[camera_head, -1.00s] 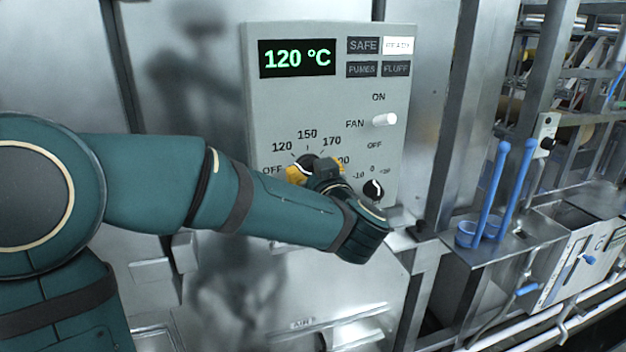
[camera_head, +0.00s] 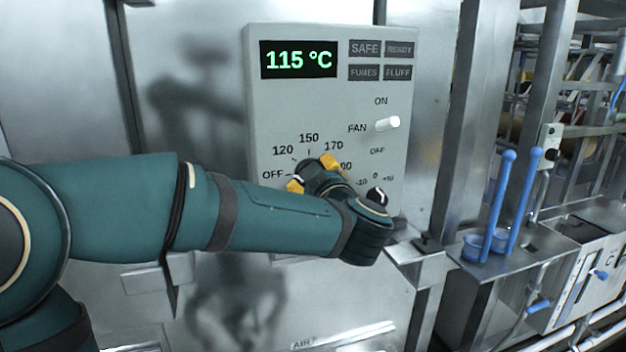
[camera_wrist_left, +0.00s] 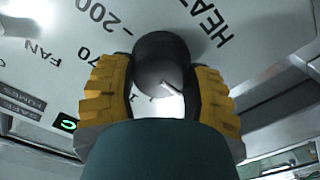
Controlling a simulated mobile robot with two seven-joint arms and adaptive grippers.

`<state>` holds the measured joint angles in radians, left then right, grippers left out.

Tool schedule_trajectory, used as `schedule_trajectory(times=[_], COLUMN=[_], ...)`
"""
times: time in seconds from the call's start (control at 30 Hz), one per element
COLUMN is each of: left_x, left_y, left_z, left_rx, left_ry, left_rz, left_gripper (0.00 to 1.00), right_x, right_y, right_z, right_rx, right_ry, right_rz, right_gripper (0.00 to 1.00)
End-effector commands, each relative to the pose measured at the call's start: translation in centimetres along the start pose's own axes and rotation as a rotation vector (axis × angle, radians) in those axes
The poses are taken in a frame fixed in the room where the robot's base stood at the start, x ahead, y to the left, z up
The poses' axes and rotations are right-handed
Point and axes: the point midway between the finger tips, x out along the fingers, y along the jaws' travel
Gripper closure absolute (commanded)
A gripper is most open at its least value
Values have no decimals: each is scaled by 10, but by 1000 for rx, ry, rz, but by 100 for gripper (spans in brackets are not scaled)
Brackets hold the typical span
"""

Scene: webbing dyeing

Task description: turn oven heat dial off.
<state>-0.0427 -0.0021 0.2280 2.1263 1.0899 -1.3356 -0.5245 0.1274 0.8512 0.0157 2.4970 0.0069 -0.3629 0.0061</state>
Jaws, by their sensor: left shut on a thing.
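The heat dial is a round dark knob on the grey control panel (camera_head: 270,110), ringed by OFF, 120, 150, 170 and 200 marks. In the head view my left gripper (camera_head: 316,173) and wrist cover most of the dial. In the left wrist view the dark dial (camera_wrist_left: 163,62) sits between the yellow fingers of my left gripper (camera_wrist_left: 165,92), which is shut on it. A white pointer line shows on it. The display (camera_head: 298,59) reads 115 °C in green. My right gripper is not in view.
A white fan switch (camera_head: 387,124) and a smaller black knob (camera_head: 377,196) are on the panel's right side. The SAFE, READY, FUMES and FLUFF lamps (camera_head: 381,60) are dark. Blue-handled tools (camera_head: 497,205) stand on a metal ledge to the right.

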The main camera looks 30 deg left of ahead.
Motion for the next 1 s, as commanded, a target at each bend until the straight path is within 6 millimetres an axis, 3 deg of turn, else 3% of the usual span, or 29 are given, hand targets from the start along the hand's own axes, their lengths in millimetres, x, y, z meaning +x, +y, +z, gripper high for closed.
schedule_trajectory(times=[0.3, 0.33, 0.4, 0.77, 1.0], left_x=[0, 0, 0, -3, -36], left_y=[0, 0, 0, 0, 1], left_z=[0, 0, 0, 0, 0], left_rx=[-1, -1, -1, 0, -1], left_ry=[-2, -2, -1, -1, -2], left_rz=[0, 0, 0, 1, 5], left_gripper=[83, 34, 14, 14, 14], right_x=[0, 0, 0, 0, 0], right_y=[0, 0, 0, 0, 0], right_z=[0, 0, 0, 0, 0], right_rx=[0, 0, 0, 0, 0], right_ry=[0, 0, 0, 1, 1], right_rz=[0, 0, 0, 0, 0], right_gripper=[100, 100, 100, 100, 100])
